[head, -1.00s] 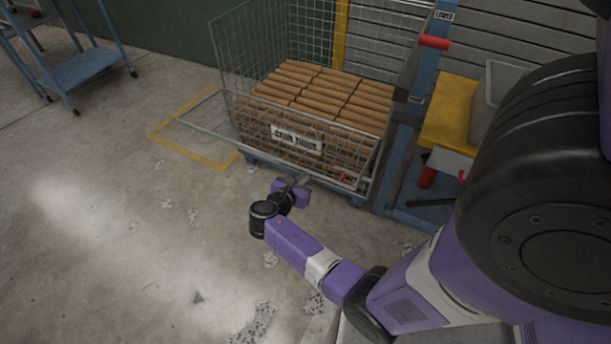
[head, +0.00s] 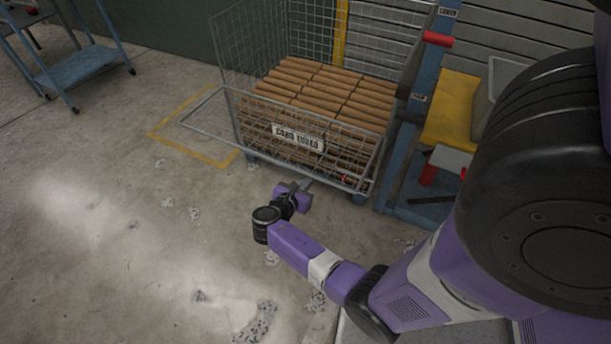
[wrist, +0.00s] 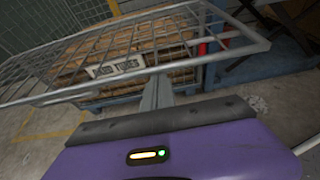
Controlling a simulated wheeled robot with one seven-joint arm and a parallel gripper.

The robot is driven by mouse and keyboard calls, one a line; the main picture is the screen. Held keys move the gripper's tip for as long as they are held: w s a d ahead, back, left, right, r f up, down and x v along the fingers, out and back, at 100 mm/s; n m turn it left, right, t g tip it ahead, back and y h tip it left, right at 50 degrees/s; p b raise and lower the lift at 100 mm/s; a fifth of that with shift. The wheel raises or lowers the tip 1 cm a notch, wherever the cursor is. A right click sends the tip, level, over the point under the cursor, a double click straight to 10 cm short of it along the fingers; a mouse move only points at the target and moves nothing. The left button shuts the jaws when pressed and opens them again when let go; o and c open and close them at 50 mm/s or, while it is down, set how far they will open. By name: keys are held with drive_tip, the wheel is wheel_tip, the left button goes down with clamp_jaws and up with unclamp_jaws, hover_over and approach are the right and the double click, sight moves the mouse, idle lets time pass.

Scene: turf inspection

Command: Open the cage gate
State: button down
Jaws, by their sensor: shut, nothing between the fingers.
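The wire cage (head: 250,45) holds stacked brown tubes (head: 320,90). Its gate (head: 205,131), a mesh panel in a grey tube frame, leans outward at the front, with its free edge sticking out over the floor at the left. In the wrist view the gate (wrist: 75,62) slants across the picture, above and beyond my fingers. My gripper (head: 309,182) is shut and empty, low at the gate's front right. Its closed fingers also show in the wrist view (wrist: 157,92), close under the gate's near bar. I cannot tell whether they touch it.
A white lettered sign (head: 298,137) hangs at the cage front. A blue post (head: 405,130) with a red handle (head: 437,39) stands right of the cage, beside a yellow surface (head: 450,110). A blue cart (head: 80,68) is at upper left. The floor at left is clear, with yellow marking lines.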

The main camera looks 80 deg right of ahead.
drive_tip(key=d+r+p+v, duration=0.1)
drive_tip(key=p+v, duration=0.2)
drive_tip(key=v, duration=0.6)
drive_tip(key=w+f+h+b, duration=0.2)
drive_tip(key=w+f+b, duration=0.2)
drive_tip(key=f+b, duration=0.9)
drive_tip(key=s+b+x, duration=0.1)
drive_tip(key=b+x, duration=0.2)
drive_tip(key=x, duration=0.7)
drive_tip(key=shift+w+a+r+p, duration=0.15)
drive_tip(key=shift+r+p, duration=0.1)
drive_tip(key=shift+r, duration=0.45)
drive_tip(key=shift+w+a+r+p, duration=0.15)
drive_tip(key=shift+r+p, duration=0.1)
drive_tip(key=shift+r, duration=0.45)
drive_tip(key=shift+a+r+p, duration=0.15)
drive_tip(key=shift+r+p, duration=0.1)
drive_tip(key=shift+r, duration=0.45)
drive_tip(key=shift+r, duration=0.1)
